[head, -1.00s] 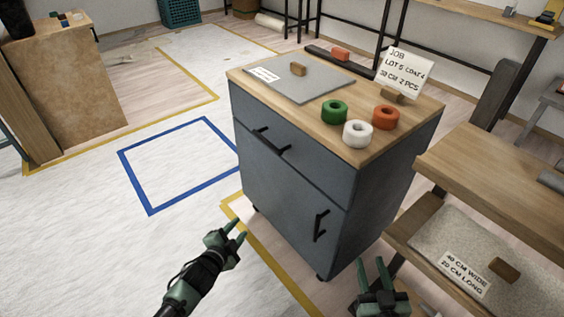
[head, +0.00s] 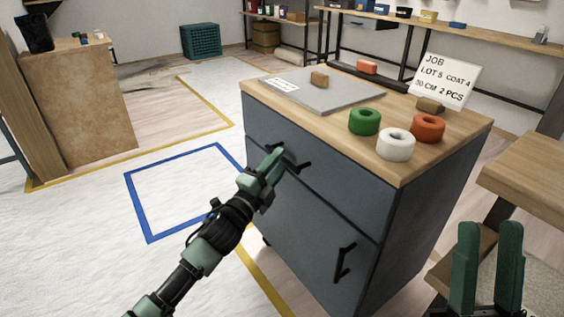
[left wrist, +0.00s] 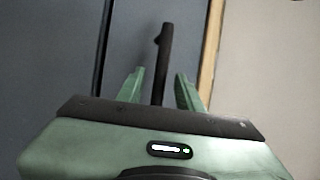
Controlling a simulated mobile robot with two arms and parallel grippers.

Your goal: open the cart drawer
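The grey-blue cart (head: 325,215) has an upper drawer (head: 345,187) with a black bar handle (head: 303,165). The drawer front looks flush with the cart body. My left gripper (head: 277,160) is at this handle in the head view and covers its middle. In the left wrist view the black handle (left wrist: 162,62) runs between the two green fingers of my left gripper (left wrist: 158,88), with a gap on both sides. These fingers are open. My right gripper (head: 488,240) is open and empty at the lower right, away from the cart handles.
A lower door handle (head: 344,262) is on the cart front. Green (head: 364,121), white (head: 396,143) and orange (head: 428,128) rolls and a job card (head: 443,82) stand on the cart top. A wooden shelf (head: 530,175) is at the right. The floor left of the cart is clear.

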